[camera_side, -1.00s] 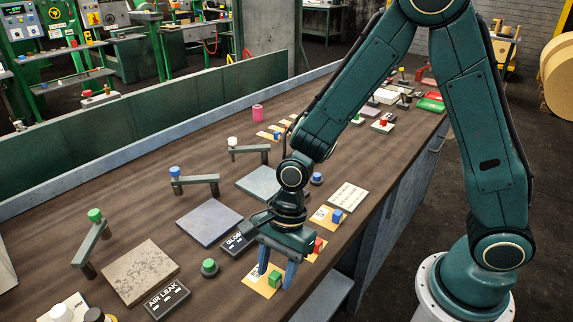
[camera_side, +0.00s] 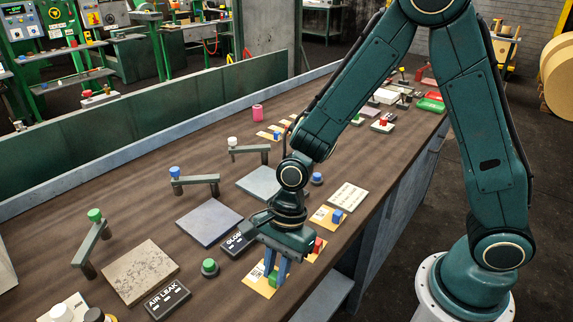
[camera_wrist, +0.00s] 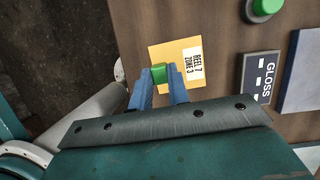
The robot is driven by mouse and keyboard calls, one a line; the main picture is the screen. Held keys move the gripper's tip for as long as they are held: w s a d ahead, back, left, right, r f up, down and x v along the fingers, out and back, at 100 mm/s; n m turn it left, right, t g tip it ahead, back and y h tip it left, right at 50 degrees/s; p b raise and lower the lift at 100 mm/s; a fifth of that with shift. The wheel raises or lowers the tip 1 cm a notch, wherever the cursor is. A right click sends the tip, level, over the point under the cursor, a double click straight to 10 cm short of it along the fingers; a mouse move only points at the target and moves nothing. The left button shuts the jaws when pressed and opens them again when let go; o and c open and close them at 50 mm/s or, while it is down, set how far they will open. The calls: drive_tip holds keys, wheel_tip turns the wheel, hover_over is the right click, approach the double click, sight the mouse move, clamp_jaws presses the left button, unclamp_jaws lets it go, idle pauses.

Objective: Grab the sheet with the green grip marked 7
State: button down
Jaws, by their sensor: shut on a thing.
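The yellow sheet (camera_wrist: 181,54) lies on the brown bench near its front edge. Its white label (camera_wrist: 193,64) reads "REEL 7 ZONE 3" in the wrist view. A green block grip (camera_wrist: 159,72) stands on the sheet. My gripper (camera_wrist: 160,80) points down at it, its two blue fingers shut on the green grip from either side. In the side view the sheet (camera_side: 256,280) shows partly behind my fingers, with the green grip (camera_side: 272,279) between them. The sheet appears to rest flat on the bench.
A sheet with a red grip (camera_side: 318,245) and one with a blue grip (camera_side: 337,216) lie further along the bench edge. A "GLOSS" plate (camera_wrist: 263,76) and a green button (camera_side: 209,267) are close by. Bare wood (camera_wrist: 225,30) lies around the sheet.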

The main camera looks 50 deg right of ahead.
sight(276, 273)
drive_tip(key=shift+r, duration=0.1)
wheel_tip(276, 273, up, 20)
idle(0.7)
idle(0.5)
